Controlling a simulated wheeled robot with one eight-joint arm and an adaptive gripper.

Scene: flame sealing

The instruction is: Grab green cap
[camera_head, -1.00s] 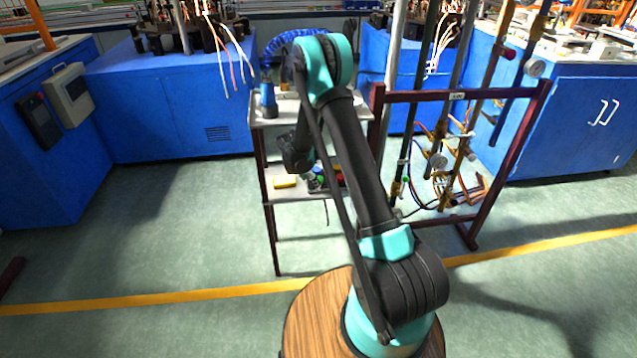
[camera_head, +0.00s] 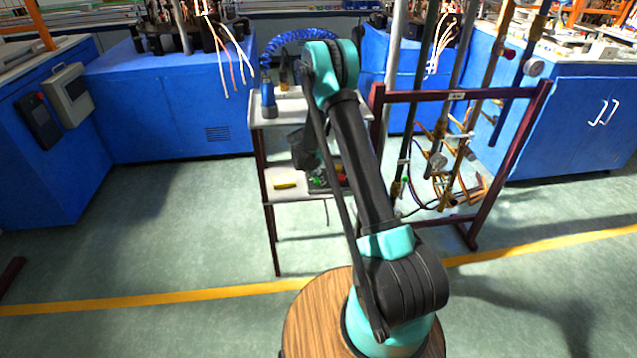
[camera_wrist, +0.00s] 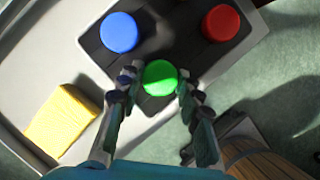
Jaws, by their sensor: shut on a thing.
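The green cap (camera_wrist: 160,77) is round and sits at the near edge of a black holder (camera_wrist: 170,35) in the wrist view. My gripper (camera_wrist: 157,85) has one finger on each side of it, shut on it. A blue cap (camera_wrist: 119,32) is at the upper left and a red cap (camera_wrist: 221,23) at the upper right, both on the holder. In the head view, my arm hides most of the caps and my fingertips cannot be made out. The cap's underside is hidden.
A yellow block (camera_wrist: 60,120) lies left of the holder, on the shelf of a small rack (camera_head: 284,196). A blue bottle (camera_head: 269,100) stands on its top shelf, above the caps. A dark red frame with pipes (camera_head: 500,180) stands close on the right.

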